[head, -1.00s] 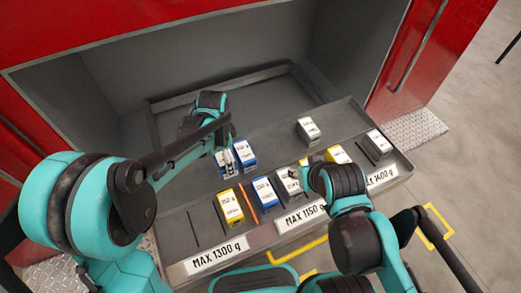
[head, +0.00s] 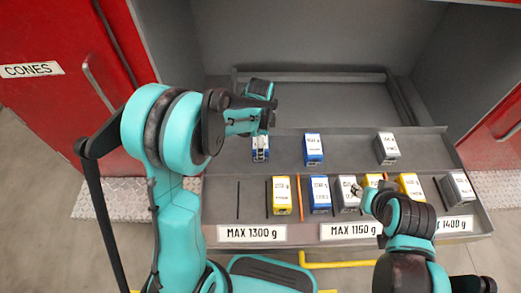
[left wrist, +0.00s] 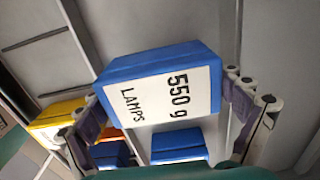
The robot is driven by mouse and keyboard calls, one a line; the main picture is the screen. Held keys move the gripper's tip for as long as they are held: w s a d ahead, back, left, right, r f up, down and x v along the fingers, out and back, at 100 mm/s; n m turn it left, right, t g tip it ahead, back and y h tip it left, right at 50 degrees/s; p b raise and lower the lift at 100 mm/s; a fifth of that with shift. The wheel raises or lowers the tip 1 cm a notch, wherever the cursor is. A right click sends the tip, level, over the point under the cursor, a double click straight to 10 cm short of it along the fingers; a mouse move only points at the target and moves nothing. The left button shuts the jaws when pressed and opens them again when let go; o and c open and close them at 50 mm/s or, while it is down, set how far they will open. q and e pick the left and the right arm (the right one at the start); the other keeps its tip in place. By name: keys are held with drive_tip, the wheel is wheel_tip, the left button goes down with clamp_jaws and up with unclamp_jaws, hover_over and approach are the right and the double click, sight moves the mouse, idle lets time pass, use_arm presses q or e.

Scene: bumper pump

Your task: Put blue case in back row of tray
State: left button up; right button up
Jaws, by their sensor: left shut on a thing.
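In the left wrist view this case (left wrist: 160,85) reads "550 g LAMPS" and sits between the fingers. I cannot tell whether it touches the tray floor. A second blue case (head: 313,149) stands to its right in the back row. A third blue case (head: 320,194) stands in the front row. The grey tray (head: 222,197) has two rows. My right gripper (head: 358,191) is near a grey-white case (head: 346,193); its fingers are unclear.
A grey-white case (head: 387,148) stands at the back right. Yellow cases (head: 282,195) and another grey-white case (head: 458,188) stand in front. Thin dividers, one orange (head: 300,198), split the front row. The front edge carries weight labels (head: 252,233). Back-row space between the cases is bare.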

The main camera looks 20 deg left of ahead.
use_arm(q)
drive_tip(key=shift+f+b, duration=0.65)
drive_tip(key=shift+f, duration=1.1)
drive_tip(key=shift+f, duration=0.15)
drive_tip(key=o, duration=1.3)
drive_tip(key=shift+o, duration=0.2)
